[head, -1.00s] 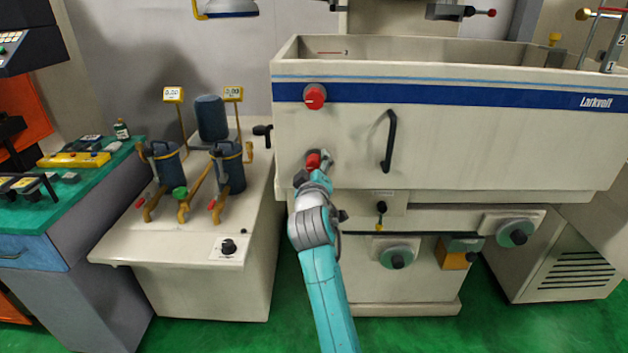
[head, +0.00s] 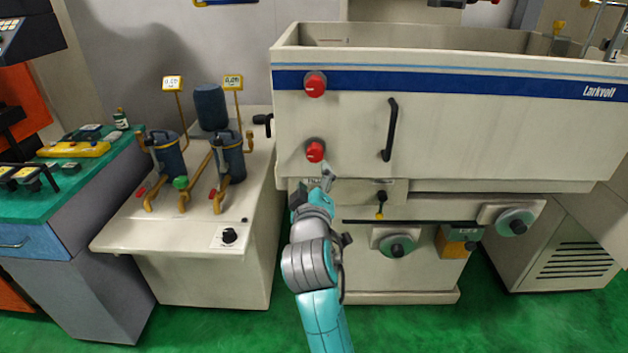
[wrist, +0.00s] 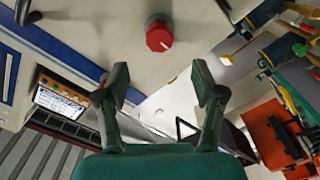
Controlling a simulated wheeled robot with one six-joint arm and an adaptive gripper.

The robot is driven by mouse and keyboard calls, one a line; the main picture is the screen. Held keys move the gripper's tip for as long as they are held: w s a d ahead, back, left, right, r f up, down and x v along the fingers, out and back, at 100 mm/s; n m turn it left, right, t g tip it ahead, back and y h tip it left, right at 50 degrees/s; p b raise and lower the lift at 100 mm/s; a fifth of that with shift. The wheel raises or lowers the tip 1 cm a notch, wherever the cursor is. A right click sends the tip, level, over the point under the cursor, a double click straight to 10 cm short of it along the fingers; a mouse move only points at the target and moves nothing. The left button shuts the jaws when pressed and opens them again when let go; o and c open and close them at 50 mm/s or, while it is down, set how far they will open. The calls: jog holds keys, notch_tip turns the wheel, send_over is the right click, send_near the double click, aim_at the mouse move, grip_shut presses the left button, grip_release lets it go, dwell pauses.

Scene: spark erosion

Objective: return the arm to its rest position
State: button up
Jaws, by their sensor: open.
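My teal arm reaches up from the bottom of the head view. Its gripper (head: 325,179) is just below the lower red knob on the front of the machine tank. In the wrist view my gripper (wrist: 164,88) shows two dark green fingers spread apart with nothing between them. The lower red knob (head: 315,151) is clear of the fingers; a red knob (wrist: 159,38) also shows beyond the fingertips in the wrist view. Parts of the gripper are small and hard to make out in the head view.
The tank (head: 450,135) has a black handle (head: 391,130) right of the knobs and an upper red knob (head: 315,84). Handwheels (head: 396,246) sit below it. A filter unit (head: 190,245) stands left, beside a green-topped bench (head: 90,180). Green floor lies in front.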

jog(key=s+d+f+m+g, duration=0.1)
jog(key=s+d+f, duration=0.3)
jog(key=s+f, duration=0.45)
jog(key=s+d+f+y, duration=0.1)
jog(key=s+d+f, duration=0.4)
jog(key=s+f, duration=0.3)
jog(key=s+d+f+m+g, duration=0.1)
jog(key=s+d+f, duration=0.3)
jog(key=s+f, duration=0.45)
jog(key=s+d+m, duration=0.3)
jog(key=s+d, duration=0.1)
jog(key=s, duration=1.1)
jog(key=s+d+r+m+g+h, duration=0.1)
jog(key=s+d+m, duration=0.2)
jog(key=s, duration=1.2)
jog(key=shift+s+d+r+m, duration=0.15)
jog(key=shift+s+d+m, duration=0.2)
jog(key=shift+m, duration=0.35)
jog(key=shift+o, duration=0.2)
jog(key=shift+w, duration=0.1)
